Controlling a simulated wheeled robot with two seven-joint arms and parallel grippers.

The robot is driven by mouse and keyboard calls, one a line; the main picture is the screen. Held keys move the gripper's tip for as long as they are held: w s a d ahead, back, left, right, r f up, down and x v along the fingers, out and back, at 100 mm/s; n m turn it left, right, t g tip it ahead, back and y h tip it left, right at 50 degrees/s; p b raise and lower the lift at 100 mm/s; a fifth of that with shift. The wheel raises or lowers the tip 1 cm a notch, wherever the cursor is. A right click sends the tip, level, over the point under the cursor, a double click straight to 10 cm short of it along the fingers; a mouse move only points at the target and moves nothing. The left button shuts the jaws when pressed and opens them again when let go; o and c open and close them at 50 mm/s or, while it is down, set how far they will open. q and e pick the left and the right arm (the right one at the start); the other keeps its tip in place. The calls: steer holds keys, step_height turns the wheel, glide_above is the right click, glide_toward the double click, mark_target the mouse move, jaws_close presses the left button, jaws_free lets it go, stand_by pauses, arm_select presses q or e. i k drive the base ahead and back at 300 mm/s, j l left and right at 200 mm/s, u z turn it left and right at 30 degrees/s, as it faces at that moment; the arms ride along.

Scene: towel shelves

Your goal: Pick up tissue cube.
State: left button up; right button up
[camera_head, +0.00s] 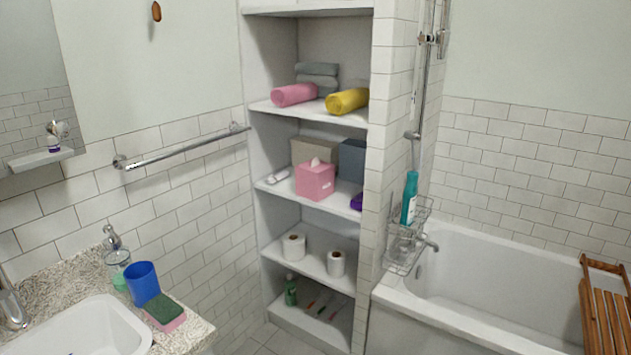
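The tissue cube is a pink box (315,182) with a white tissue sticking out of its top. It stands upright near the front of a middle shelf (277,190) in the white alcove. A grey-beige box and a dark blue-grey box (352,160) are right behind it. Neither of my grippers shows in the head view.
A small white rolled item (278,176) lies left of the cube and a purple item (356,201) lies to its right. Rolled towels (294,95) are above, toilet rolls (335,263) below. The sink counter (195,328) is at left, the bathtub (480,290) at right.

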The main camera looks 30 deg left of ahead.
mark_target(314, 179)
steer(key=i+u, duration=0.25)
steer(key=i, duration=0.35)
steer(key=i+u, duration=0.25)
steer(key=i, duration=0.4)
steer(key=i+l+u, duration=0.25)
steer(key=i, duration=0.35)
